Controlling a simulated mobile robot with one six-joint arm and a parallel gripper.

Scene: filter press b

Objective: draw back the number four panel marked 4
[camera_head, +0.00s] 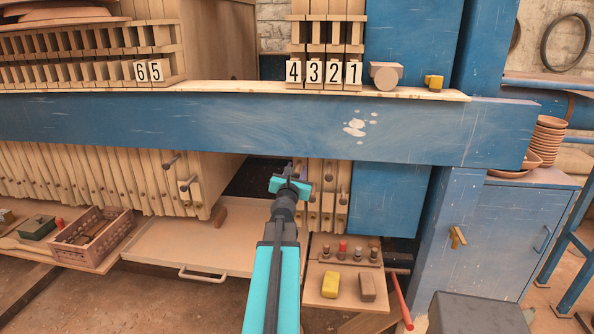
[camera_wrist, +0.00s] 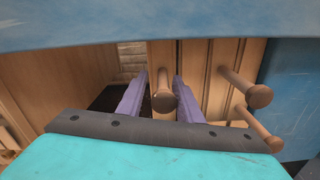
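The number four panel is the leftmost wooden plate of the right-hand group, with its white 4 label (camera_head: 293,72) above the blue beam. In the wrist view its lower part is the leftmost pale board (camera_wrist: 161,55), with a round wooden peg handle (camera_wrist: 163,102) sticking out towards me. My gripper (camera_head: 292,172) is below the beam, in front of this panel. In the wrist view its two purple fingers (camera_wrist: 161,85) are apart, one on each side of the peg, with small gaps visible. Whether the fingertips touch the panel cannot be told.
Pegs of neighbouring panels (camera_wrist: 258,96) stand close to the right. The blue beam (camera_head: 240,125) crosses just above my gripper. An open gap (camera_head: 255,178) lies left of panel four, before the left panel stack (camera_head: 100,178). A tray (camera_head: 190,245) and a small shelf (camera_head: 340,290) are below.

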